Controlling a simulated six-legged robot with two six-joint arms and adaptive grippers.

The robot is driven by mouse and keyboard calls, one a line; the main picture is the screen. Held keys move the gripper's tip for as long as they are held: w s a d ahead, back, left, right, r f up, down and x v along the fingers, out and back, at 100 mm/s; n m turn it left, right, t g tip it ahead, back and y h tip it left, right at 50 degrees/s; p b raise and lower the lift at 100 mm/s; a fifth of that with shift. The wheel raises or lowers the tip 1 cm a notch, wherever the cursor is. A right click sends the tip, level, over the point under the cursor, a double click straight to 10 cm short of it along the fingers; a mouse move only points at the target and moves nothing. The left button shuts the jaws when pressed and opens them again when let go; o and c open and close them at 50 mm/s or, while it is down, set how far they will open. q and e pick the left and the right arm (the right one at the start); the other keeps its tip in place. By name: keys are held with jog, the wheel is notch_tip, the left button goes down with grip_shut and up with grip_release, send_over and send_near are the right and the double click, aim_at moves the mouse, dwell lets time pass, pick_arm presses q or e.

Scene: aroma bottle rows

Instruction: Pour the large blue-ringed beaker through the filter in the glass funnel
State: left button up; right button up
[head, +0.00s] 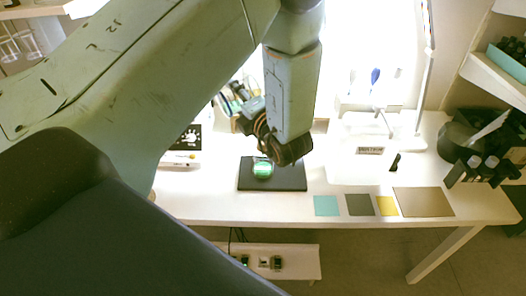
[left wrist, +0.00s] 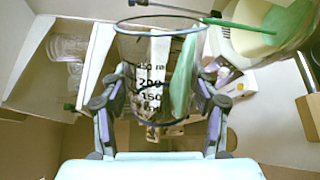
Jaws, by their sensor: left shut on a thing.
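My left gripper (head: 264,130) is above the table near the black mat in the head view. In the left wrist view its two fingers (left wrist: 162,98) are closed on either side of a clear beaker (left wrist: 150,60) with a dark bluish rim and printed volume marks. A green streak shows in or through its glass. A round glass vessel with green in it (head: 263,169) stands on the black mat (head: 290,180), just below the gripper. A glass vessel with green contents (left wrist: 275,28) shows at upper right in the wrist view. I cannot clearly make out the funnel or filter. My right gripper is out of view.
The white table (head: 240,207) has coloured squares, including a teal one (head: 326,206), along its front right. A dark round container (head: 460,140) and black bottles stand at the right. A white stand is behind. The table front between mat and edge is clear.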

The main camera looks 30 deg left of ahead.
pick_arm(q)
jog(key=shift+w+d+r+m+p, duration=0.15)
jog(key=shift+w+r+m+p, duration=0.15)
jog(key=shift+r+m+p, duration=0.45)
dwell(3.0)
jog(key=shift+w+d+f+m+g+b, duration=0.1)
jog(key=shift+w+f+m+g+b, duration=0.1)
jog(key=shift+f+m+g+b, duration=0.35)
dwell(1.7)
jog(key=shift+r+t, duration=0.1)
jog(key=shift+t, duration=0.15)
jog(key=shift+s+f+n+t+b, duration=0.3)
jog(key=shift+s+n+b, duration=0.05)
jog(key=shift+n+b, duration=0.55)
jog(key=shift+a+r+n, duration=0.1)
jog(key=shift+a+n, duration=0.1)
jog(key=shift+n, duration=0.1)
jog(key=n+b, duration=0.1)
jog(key=s+f+n+b, duration=0.1)
jog(key=b, duration=0.1)
jog(key=shift+a+b, duration=0.2)
jog(key=shift+b, duration=0.1)
jog(key=n+b, duration=0.2)
jog(key=b, duration=0.1)
jog(key=shift+s+a+f+n+t+b, duration=0.2)
jog(key=shift+s+n+t+b, duration=0.1)
jog(key=shift+s+t, duration=0.1)
jog(key=shift+n, duration=0.3)
